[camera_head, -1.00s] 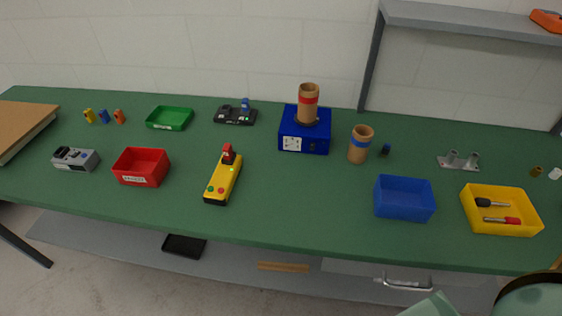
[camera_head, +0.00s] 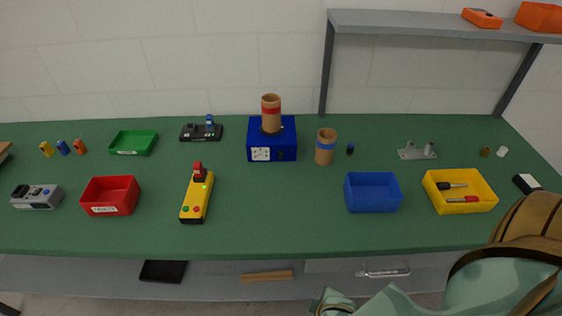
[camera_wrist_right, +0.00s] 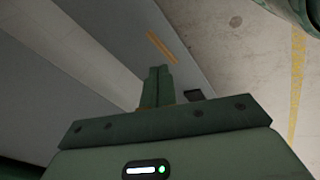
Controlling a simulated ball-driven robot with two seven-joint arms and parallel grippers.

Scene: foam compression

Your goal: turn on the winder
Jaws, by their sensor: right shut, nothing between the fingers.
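The likely winder is a blue box (camera_head: 272,140) at the back middle of the green table in the head view. A white panel with dark marks is on its front, with a dark round spot beside it. A brown tube with a red band (camera_head: 271,113) stands upright on top. A yellow control box (camera_head: 196,198) with red and green buttons, a red top part and a lit green spot lies nearer the front. My right gripper (camera_wrist_right: 157,84) is shut and empty in the wrist view, with floor beyond it, away from the table objects. My left gripper is out of view.
A second tube with a blue band (camera_head: 325,147) stands right of the blue box. A blue bin (camera_head: 373,205), a yellow bin (camera_head: 460,207) holding tools, and a red bin (camera_head: 110,209) line the front. A grey raised shelf (camera_head: 430,25) stands at back right.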

